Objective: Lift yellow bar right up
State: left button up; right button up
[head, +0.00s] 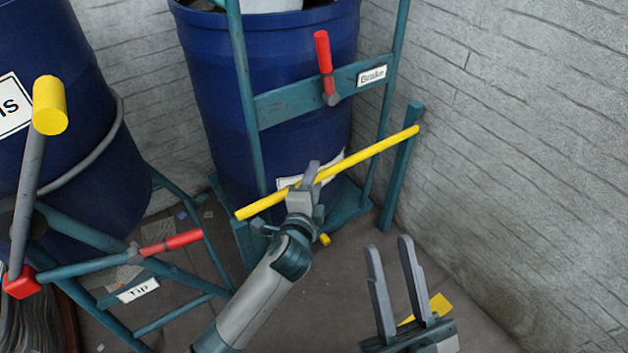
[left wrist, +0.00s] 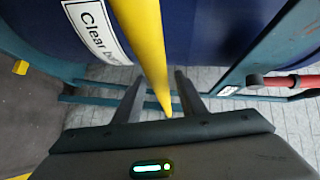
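The yellow bar (head: 375,148) slants across the front of the blue drum in the head view. Its high right end meets a teal post, and its low left end is free. My left gripper (head: 308,183) is at the bar's middle. In the left wrist view the yellow bar (left wrist: 150,50) runs between the two fingers of my left gripper (left wrist: 158,85), with a visible gap on the right finger's side. My right gripper (head: 392,258) is open and empty, low and to the right, apart from the bar.
The blue drum (head: 215,100) stands in a teal frame with a red Brake lever (head: 325,65). A teal post (head: 400,170) stands near the stone wall (head: 520,130). At left are another drum, a red Tip lever (head: 170,242) and a yellow-ended lever (head: 48,105).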

pick_arm(q)
grip_shut()
jog(key=shift+r, duration=0.1)
dwell(0.4)
